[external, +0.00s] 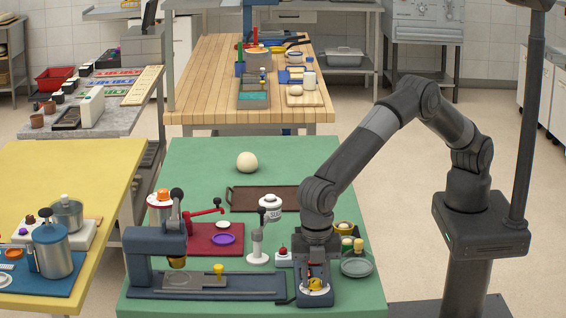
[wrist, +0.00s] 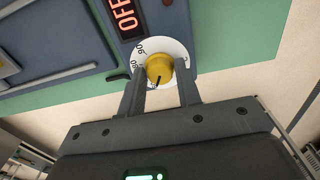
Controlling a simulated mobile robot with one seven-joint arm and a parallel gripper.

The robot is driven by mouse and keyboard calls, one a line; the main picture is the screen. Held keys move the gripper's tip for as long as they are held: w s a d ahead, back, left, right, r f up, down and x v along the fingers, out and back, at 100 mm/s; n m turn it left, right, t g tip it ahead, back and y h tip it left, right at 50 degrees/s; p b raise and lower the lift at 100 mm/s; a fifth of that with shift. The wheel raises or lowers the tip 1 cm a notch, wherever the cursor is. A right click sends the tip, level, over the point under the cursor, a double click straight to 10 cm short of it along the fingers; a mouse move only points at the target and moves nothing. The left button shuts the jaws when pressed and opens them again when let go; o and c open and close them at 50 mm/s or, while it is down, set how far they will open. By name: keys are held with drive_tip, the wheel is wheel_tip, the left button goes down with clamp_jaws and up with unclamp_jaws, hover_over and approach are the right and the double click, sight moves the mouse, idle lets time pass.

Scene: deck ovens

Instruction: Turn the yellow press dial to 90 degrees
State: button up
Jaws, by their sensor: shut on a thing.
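The yellow press dial (wrist: 160,68) sits at the middle of a round white scale in the wrist view. My gripper (wrist: 161,80) has its two fingers on either side of the dial, shut on it. A dark pointer mark shows on the dial's near side, and the scale carries printed numbers, one of which looks like 90. A red display (wrist: 124,18) beside the scale reads OFF. In the external view the dial (external: 316,284) is at the front right of the green table, under my gripper (external: 318,270), which partly hides it.
The blue-grey press (external: 155,262) stands left of the dial, with its long base reaching towards it. A dough ball (external: 247,162) and a brown tray (external: 238,196) lie further back.

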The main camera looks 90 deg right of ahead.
drive_tip(key=shift+m, duration=0.3)
drive_tip(key=m, duration=1)
drive_tip(key=shift+m, duration=0.4)
drive_tip(key=m, duration=0.6)
drive_tip(key=shift+m, duration=0.3)
drive_tip(key=m, duration=0.5)
drive_tip(key=o, duration=1)
drive_tip(key=shift+c, duration=0.2)
